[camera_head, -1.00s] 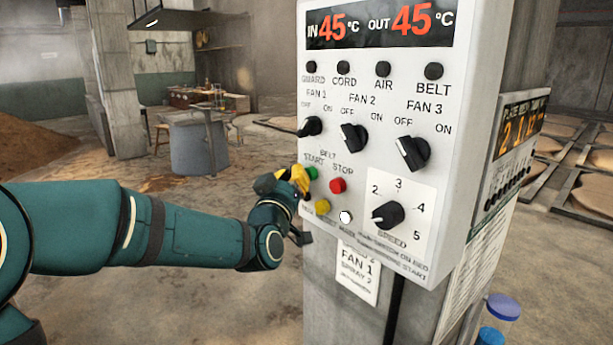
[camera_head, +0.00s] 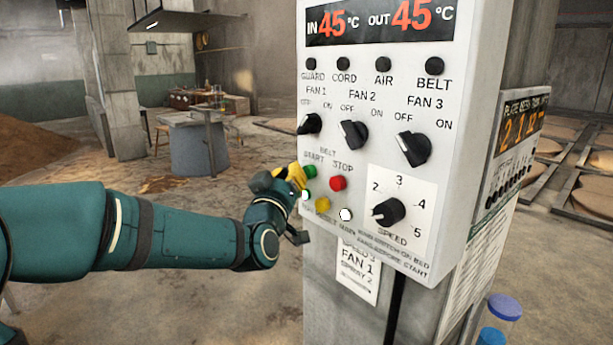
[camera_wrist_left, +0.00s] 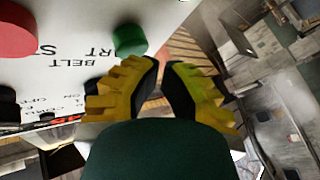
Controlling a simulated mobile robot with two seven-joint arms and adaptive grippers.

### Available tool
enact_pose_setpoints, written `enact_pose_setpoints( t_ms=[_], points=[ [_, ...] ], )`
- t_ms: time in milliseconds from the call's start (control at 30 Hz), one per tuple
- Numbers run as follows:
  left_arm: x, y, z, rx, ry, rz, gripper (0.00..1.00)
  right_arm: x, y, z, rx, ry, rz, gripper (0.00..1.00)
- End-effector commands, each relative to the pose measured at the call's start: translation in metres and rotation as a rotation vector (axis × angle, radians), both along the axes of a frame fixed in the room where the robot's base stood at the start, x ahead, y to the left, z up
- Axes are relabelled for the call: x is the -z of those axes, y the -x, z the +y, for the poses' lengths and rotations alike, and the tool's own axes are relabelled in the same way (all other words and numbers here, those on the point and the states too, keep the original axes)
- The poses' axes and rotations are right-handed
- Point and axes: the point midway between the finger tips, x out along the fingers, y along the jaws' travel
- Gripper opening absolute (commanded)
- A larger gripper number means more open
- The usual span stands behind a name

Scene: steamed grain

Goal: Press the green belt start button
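The green belt start button (camera_head: 310,172) is on the white control panel, under the word START and left of the red stop button (camera_head: 337,184). My left gripper (camera_head: 298,176) has its yellow fingers at the panel's left edge, just left of the green button. In the left wrist view the green button (camera_wrist_left: 130,40) is just beyond and left of the fingertips (camera_wrist_left: 163,67). The fingers are drawn together with only a thin gap and hold nothing. I see a small space to the button there, but cannot tell the exact depth. My right gripper is not in view.
A yellow button (camera_head: 322,204), a white button (camera_head: 345,215) and the speed knob (camera_head: 388,212) are close below. Black fan knobs (camera_head: 353,134) stick out above. Open floor lies left of the panel; a table (camera_head: 195,118) stands farther back.

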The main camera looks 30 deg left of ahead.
Motion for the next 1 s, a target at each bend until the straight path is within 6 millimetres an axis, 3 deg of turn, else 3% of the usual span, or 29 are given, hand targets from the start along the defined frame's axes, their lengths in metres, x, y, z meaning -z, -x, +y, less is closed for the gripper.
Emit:
enact_pose_setpoints(
  t_ms=[467, 1000],
  points=[
    [0.0, 0.007, 0.003, -0.001, 0.0, -0.001, 0.0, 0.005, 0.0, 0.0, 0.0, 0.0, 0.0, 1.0],
    [0.001, 0.048, 0.02, -0.002, -0.001, -0.002, 0.0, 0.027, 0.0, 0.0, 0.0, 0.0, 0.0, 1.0]
  ],
)
